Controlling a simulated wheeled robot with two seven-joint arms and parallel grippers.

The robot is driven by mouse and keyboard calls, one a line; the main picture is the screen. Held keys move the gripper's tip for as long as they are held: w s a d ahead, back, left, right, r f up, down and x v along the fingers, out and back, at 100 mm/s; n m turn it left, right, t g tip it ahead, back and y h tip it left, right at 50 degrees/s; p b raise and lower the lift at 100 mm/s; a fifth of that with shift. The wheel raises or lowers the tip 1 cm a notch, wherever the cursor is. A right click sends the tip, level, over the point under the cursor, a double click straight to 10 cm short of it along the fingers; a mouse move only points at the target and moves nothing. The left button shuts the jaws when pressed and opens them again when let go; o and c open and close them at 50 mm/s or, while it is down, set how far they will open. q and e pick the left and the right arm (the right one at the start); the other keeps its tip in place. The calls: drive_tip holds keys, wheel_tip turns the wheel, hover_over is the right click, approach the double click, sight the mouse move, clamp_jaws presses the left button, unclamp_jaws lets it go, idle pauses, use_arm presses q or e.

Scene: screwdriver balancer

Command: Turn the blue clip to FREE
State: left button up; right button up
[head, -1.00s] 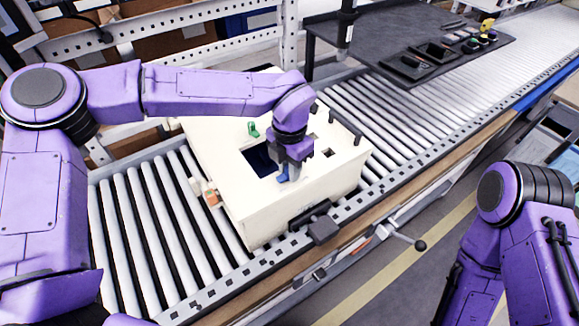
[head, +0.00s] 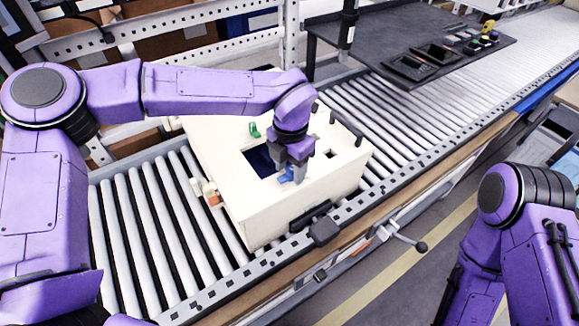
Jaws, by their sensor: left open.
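The blue clip (head: 287,176) sits on top of the cream box (head: 240,205), at the near right edge of its square dark opening (head: 262,160). My left gripper (head: 291,168) points down right over the clip, its open jaws at the clip. The gripper hides part of the clip, and I cannot tell whether the fingers touch it. I cannot read any FREE mark. A green clip (head: 254,129) stands at the far edge of the opening. My right arm shows at the right, but its gripper is out of view.
The box stands on a roller conveyor (head: 150,210). An orange-and-white part (head: 208,192) is on its left side. A black clamp (head: 322,230) sits at its front edge on the rail. A dark table (head: 400,45) with trays stands behind. Rollers to the right are clear.

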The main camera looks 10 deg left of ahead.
sight(290, 168)
use_arm(q)
wheel_tip(290, 168, up, 10)
drive_tip(key=shift+f+b, duration=0.1)
drive_tip(key=shift+b, duration=0.7)
drive_tip(key=shift+r, duration=0.2)
